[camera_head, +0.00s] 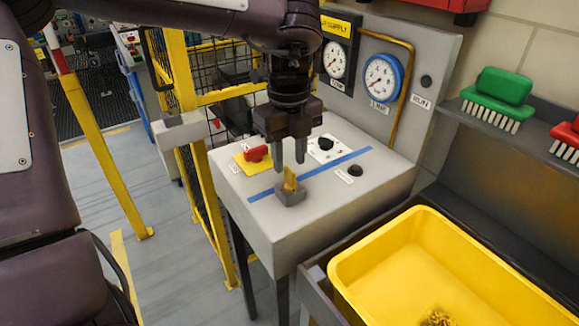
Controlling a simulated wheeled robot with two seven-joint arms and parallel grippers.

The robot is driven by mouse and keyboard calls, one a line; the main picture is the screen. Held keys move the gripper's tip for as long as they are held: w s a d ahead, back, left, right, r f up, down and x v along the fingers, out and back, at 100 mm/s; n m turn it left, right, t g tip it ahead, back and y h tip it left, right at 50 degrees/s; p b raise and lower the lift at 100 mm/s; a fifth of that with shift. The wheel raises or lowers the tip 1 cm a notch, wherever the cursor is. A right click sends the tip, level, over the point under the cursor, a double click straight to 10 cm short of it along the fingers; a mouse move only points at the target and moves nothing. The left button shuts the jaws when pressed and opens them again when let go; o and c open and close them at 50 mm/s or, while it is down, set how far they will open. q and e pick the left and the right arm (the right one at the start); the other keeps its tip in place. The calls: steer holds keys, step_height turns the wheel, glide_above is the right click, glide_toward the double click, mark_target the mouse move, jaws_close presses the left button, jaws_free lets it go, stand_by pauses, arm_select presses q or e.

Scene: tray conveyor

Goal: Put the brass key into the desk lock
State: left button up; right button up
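The brass key (290,179) stands upright in a small grey block (289,196) on the desk top, near its front edge by a blue stripe. My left gripper (289,163) points down just above the key. Its two fingers are apart with nothing visible between them, and the key is below the fingertips. Two dark round fittings sit on the desk: one on a white plate (326,144) behind the blue stripe, one beside a small label (355,170) to the right. I cannot tell which is the desk lock. My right gripper is out of view.
A red switch on a yellow plate (256,155) sits left of the gripper. A panel with gauges (381,79) rises behind the desk. A yellow bin (384,250) stands front right; brushes (496,98) lie on a shelf. Yellow fence posts (205,185) stand left.

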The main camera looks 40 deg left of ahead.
mark_target(289, 169)
arm_select(q)
steer(key=shift+r+p, duration=0.3)
steer(key=shift+r, duration=1.7)
